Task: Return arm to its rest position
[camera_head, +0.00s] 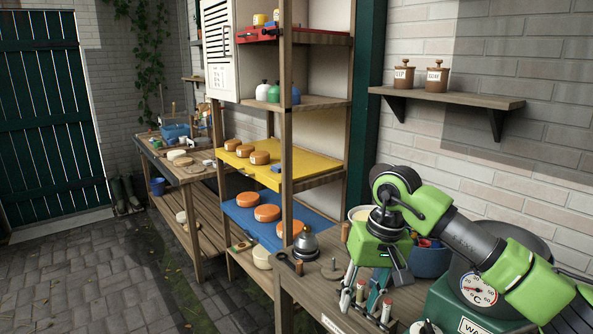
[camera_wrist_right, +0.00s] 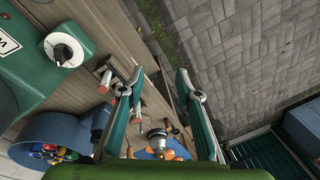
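My right arm (camera_head: 460,235) comes in from the right, in green and dark grey, and bends down over the wooden workbench. My right gripper (camera_head: 366,303) points down at the bench, near the green boiler. In the right wrist view its two fingers (camera_wrist_right: 160,78) stand well apart with nothing held between them. Whether the fingertips touch the bench or small items there cannot be told. My left arm and gripper are not in view.
A green boiler (camera_head: 447,306) with a dial is close beside my arm. The shelf rack (camera_head: 287,140) rises at left; a wall shelf (camera_head: 450,97) with two brown jars hangs behind.

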